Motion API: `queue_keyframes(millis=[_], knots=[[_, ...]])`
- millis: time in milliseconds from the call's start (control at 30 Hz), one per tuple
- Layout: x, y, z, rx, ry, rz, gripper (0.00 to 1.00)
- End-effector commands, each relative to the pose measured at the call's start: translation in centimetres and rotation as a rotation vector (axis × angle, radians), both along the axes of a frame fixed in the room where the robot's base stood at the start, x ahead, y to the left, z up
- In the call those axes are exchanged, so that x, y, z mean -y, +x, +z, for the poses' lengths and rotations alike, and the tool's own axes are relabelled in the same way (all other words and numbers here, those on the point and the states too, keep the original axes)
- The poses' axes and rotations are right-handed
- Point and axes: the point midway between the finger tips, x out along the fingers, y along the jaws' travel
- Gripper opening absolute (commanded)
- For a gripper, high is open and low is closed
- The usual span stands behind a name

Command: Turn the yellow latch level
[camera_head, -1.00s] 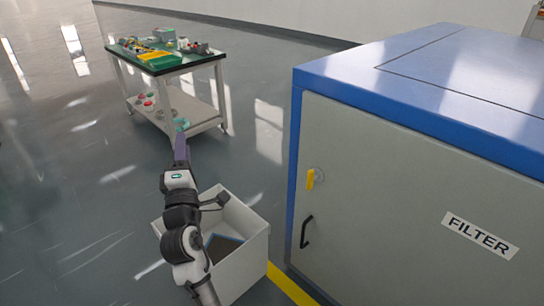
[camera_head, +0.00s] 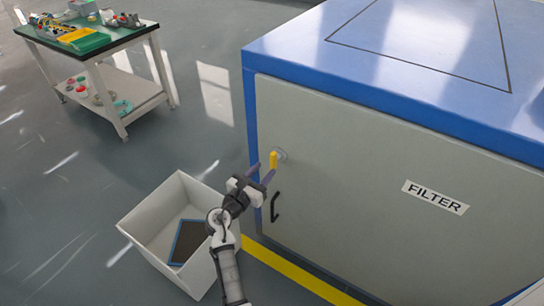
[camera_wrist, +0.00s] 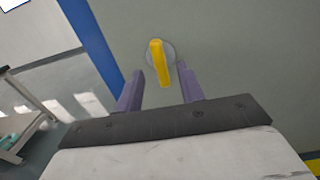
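The yellow latch (camera_head: 273,160) is on the grey door of the blue-framed filter cabinet, above the black handle. It stands nearly upright, not level. In the wrist view the latch (camera_wrist: 160,62) hangs down from a round grey plate and tilts slightly. My gripper (camera_wrist: 158,84) is open, with its two purple fingers apart and the lower end of the latch between or just ahead of them. I see no contact on either side. In the head view my gripper (camera_head: 262,178) is at the latch, just below it.
The black door handle (camera_head: 274,207) is just below my gripper. A white bin (camera_head: 150,222) with a dark blue-edged panel (camera_head: 188,241) stands on the floor left of the cabinet. A workbench (camera_head: 100,47) with parts is at the upper left. The cabinet bears a FILTER label (camera_head: 435,197).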

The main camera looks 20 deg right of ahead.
Motion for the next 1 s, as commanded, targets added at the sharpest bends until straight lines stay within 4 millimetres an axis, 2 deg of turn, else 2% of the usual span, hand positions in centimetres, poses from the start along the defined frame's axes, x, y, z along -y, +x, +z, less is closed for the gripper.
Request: queue_keyframes(millis=[100, 300, 500, 767, 1000], knots=[[2.1, 1.6, 0.2, 0.001, 0.001, -0.003, 0.38], [4.3, 3.4, 0.1, 0.002, 0.001, -0.001, 0.38], [5.2, 4.1, 0.0, 0.002, 0.001, 0.002, 0.38], [5.3, 4.1, 0.0, 0.002, 0.002, 0.002, 0.38], [5.2, 4.1, 0.0, 0.002, 0.002, 0.002, 0.07]])
